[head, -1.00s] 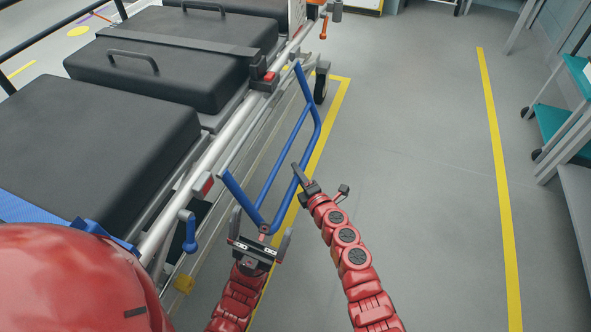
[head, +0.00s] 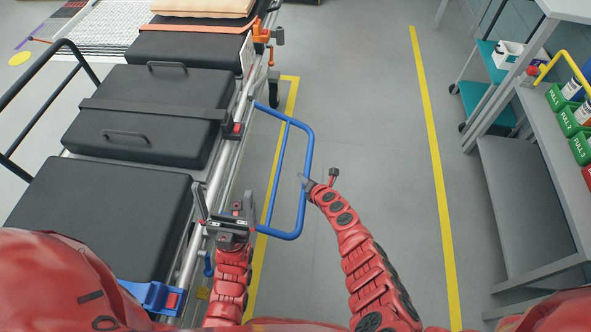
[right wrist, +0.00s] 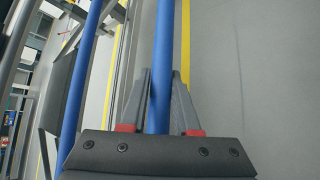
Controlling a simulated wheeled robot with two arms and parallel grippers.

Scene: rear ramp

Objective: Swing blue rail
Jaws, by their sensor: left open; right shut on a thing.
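The blue rail (head: 306,152) is a bent tube frame on the right side of a stretcher with black pads (head: 102,216). It stands out sideways from the stretcher's side tube, over the grey floor. My right gripper (head: 304,181) is shut on the rail's outer bar. In the right wrist view the blue rail (right wrist: 162,60) runs between the two fingers (right wrist: 160,95). My left gripper (head: 224,206) is open beside the stretcher's side tube, left of the rail's near end. It appears empty and apart from the rail.
A grey bench (head: 520,190) with green bins (head: 575,120) and a teal-shelved cart (head: 490,95) stand at the right. The floor between the yellow lines is clear. A blue bracket (head: 150,295) sits at the stretcher's near edge.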

